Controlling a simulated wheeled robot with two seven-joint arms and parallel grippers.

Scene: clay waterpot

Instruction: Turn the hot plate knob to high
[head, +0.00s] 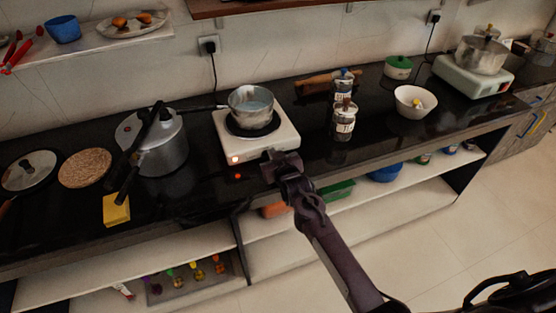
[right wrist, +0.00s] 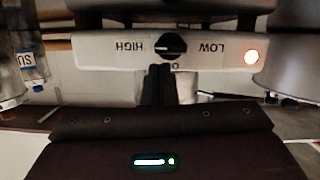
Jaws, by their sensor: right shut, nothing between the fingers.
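The white hot plate (head: 284,142) stands on the dark counter with a steel saucepan (head: 251,103) on its burner. In the right wrist view its front panel (right wrist: 100,47) shows upside down, with HIGH on the left and LOW on the right. The black knob (right wrist: 172,46) sits between these words, and its white mark points left, towards HIGH. My right gripper (head: 272,157) is shut and empty at the panel's front. Its fingertips (right wrist: 160,72) show just below the knob; I cannot tell if they touch it. In the head view the gripper hides the knob. My left gripper is not in view.
An orange indicator light (right wrist: 251,57) glows on the panel. A pressure cooker (head: 160,145) stands left of the hot plate, and a yellow block (head: 116,209) lies in front of it. Labelled jars (head: 343,121) and a white bowl (head: 415,102) stand to the right.

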